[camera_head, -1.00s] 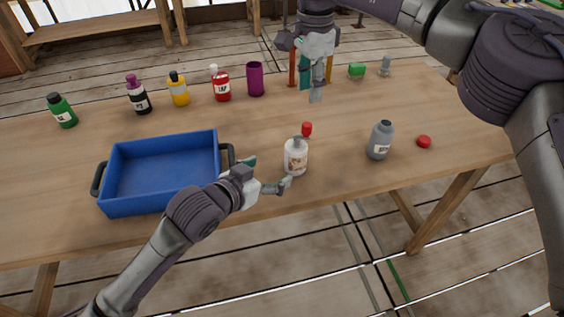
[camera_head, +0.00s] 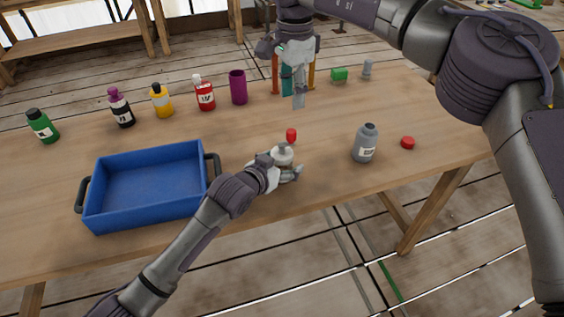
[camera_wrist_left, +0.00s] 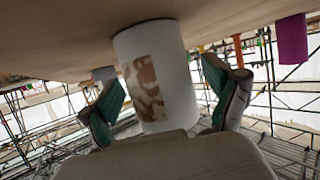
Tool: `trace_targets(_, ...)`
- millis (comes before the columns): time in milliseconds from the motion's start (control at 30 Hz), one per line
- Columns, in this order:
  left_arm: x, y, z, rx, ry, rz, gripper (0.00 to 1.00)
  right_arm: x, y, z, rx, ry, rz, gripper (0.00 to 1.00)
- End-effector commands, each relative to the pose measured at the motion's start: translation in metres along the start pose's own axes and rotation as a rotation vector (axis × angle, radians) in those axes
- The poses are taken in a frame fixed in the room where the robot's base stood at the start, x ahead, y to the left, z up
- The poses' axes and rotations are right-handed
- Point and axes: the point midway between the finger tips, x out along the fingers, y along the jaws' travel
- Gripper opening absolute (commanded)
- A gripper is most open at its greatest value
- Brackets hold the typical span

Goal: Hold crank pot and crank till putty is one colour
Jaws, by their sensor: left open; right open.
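The crank pot (camera_head: 283,154), white with a brown patch, stands on the table; in the left wrist view the white pot (camera_wrist_left: 158,75) shows large. A red knob (camera_head: 291,135) shows just behind its top; whether it is joined to the pot I cannot tell. My left gripper (camera_head: 282,170) is open, low at the pot, with one finger on each side; the left wrist view shows the pot between the green-padded fingers. I cannot tell if they touch it. My right gripper (camera_head: 298,98) is open and empty, above the table behind the pot. The putty inside is hidden.
A blue tray (camera_head: 87,203) stands left of the left gripper. A grey bottle (camera_head: 366,143) and a red cap (camera_head: 408,142) are to the right. Several bottles and a purple cup (camera_head: 238,87) line the back. An orange-legged stand (camera_head: 311,76) is behind the right gripper.

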Motion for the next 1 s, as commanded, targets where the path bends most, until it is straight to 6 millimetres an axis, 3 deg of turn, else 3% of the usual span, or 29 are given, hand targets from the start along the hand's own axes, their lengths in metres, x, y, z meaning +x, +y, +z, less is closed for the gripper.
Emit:
trace_targets(100, -0.0002, 0.0000, 0.0000, 0.000, 0.000, 0.000, 0.89, 0.0000, 0.0000, 0.0001, 0.000, 0.000, 0.000, 0.42)
trace_targets(533, -0.0005, -0.0002, 0.0002, 0.000, 0.000, 0.000, 0.18, 0.0000, 0.0000, 0.0001, 0.000, 0.000, 0.000, 0.42)
trace_targets(1000, -0.0005, -0.0002, 0.0004, 0.000, -0.001, 0.000, 0.18, 0.0000, 0.0000, 0.0001, 0.000, 0.000, 0.000, 0.42)
